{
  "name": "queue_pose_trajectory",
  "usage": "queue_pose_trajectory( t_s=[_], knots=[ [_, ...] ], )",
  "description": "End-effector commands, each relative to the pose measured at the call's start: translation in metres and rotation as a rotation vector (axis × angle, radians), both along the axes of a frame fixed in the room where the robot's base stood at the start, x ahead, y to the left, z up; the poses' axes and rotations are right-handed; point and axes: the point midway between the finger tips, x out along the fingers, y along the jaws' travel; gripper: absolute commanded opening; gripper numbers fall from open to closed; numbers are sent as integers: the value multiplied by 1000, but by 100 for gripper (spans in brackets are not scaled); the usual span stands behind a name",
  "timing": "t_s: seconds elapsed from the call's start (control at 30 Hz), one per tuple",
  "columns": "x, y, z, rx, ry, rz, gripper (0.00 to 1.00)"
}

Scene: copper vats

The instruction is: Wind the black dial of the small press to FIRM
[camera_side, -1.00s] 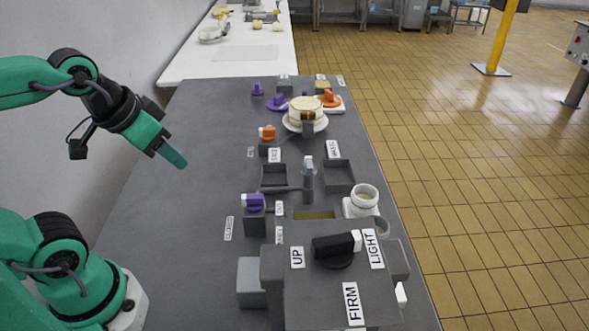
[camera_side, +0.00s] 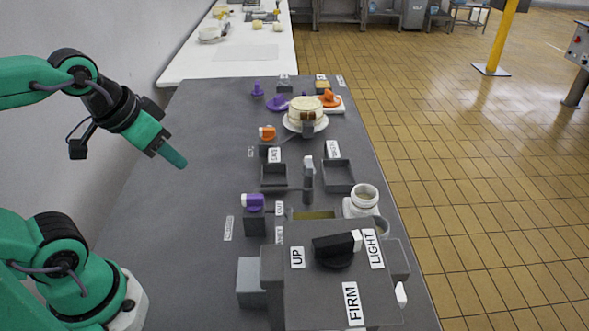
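The small press is a dark grey box (camera_side: 300,311) at the front of the table. Its black dial (camera_side: 332,247) sits on top, with a white end pointing right to the LIGHT label (camera_side: 373,248). The UP label (camera_side: 297,258) is left of the dial and the FIRM label (camera_side: 352,303) is on the near side. My gripper (camera_side: 176,158), with green fingers, hangs over the left part of the table, well left of and beyond the dial, touching nothing. Its fingers overlap in this view, so the gap between them cannot be seen.
Behind the press are a purple knob (camera_side: 253,202), an orange knob (camera_side: 267,133), grey trays (camera_side: 338,186) and a white jar (camera_side: 362,198). A cheese wheel (camera_side: 305,110) stands farther back. The table's left side (camera_side: 190,235) is clear.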

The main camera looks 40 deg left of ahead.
Motion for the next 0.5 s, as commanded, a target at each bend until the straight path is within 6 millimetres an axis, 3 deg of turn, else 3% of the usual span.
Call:
queue_pose_trajectory(
  t_s=[0.07, 0.27, 0.3, 0.5],
  knots=[
    [0, 0, 0, 0, 0, 0, 36],
    [2, -2, 3, -9, 4, 6, 74],
    [4, -4, 4, -15, 8, 11, 76],
    [16, -22, 19, -77, 52, 66, 76]
  ],
)
